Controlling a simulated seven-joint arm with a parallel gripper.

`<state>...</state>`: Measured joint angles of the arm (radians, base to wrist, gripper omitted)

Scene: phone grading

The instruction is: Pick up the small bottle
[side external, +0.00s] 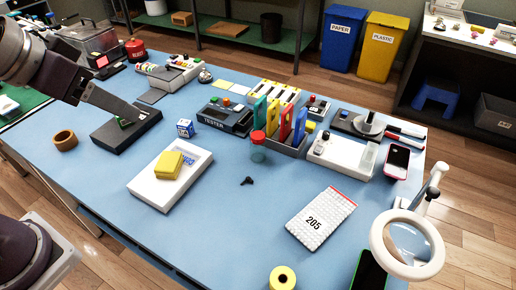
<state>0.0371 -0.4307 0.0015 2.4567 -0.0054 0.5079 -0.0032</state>
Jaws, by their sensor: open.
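The small bottle (258,152) has a translucent teal body and a red cap. It stands upright near the middle of the blue table, in front of the rack of coloured dividers. My gripper (128,117) comes in from the upper left and is over the black tray-like device (130,133). It is open, well to the left of the bottle and apart from it. One finger shows plainly; the other is hard to make out.
The divider rack (291,148) stands close behind the bottle, with the tester (222,118) to its left. A white box with a yellow block (168,165), a small black knob (247,181) and a bubble mailer (321,217) lie in front. A magnifier (407,247) stands at the right. The table around the knob is clear.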

